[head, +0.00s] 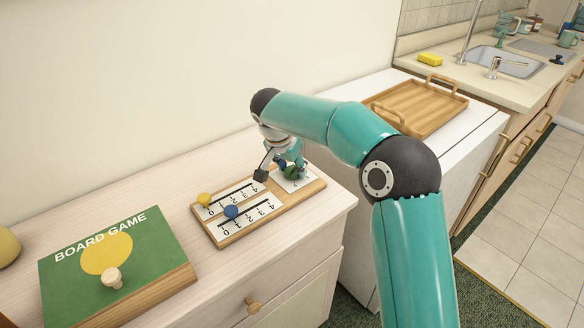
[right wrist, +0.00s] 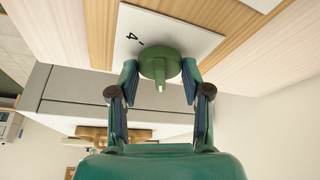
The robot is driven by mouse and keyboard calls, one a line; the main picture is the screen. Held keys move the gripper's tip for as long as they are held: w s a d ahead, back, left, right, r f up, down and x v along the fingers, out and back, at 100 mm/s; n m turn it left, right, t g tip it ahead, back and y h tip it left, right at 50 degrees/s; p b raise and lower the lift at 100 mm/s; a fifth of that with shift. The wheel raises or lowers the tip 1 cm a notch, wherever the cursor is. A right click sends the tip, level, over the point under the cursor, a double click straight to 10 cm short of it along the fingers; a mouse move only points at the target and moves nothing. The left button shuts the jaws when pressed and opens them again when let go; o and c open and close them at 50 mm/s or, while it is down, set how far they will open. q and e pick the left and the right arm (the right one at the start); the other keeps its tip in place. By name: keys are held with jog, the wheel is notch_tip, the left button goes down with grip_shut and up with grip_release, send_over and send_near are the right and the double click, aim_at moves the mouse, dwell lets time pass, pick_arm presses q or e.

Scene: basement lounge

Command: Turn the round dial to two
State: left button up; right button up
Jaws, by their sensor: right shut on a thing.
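The round dial is green with a pale pointer mark and shows in the right wrist view (right wrist: 160,66), on a white plate (right wrist: 190,40) with a "4" printed on it. In the head view the dial (head: 291,171) is partly hidden by my right gripper (head: 282,167), at the right end of a wooden board (head: 309,188). In the right wrist view my right gripper's fingers (right wrist: 160,84) stand on both sides of the dial, shut on it. I cannot read which number the pointer meets. My left gripper is not in view.
On the same board are two numbered slider tracks with a yellow knob (head: 204,200) and a blue knob (head: 231,211). A green board game box (head: 165,237) with a wooden peg lies to the left. A wooden tray (head: 421,106) stands on the white surface behind my arm.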

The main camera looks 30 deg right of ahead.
jog(key=shift+m, duration=0.3)
jog(key=o, duration=1.1)
jog(key=shift+o, duration=0.2)
jog(key=v, duration=1.2)
jog(key=shift+w+f, duration=0.1)
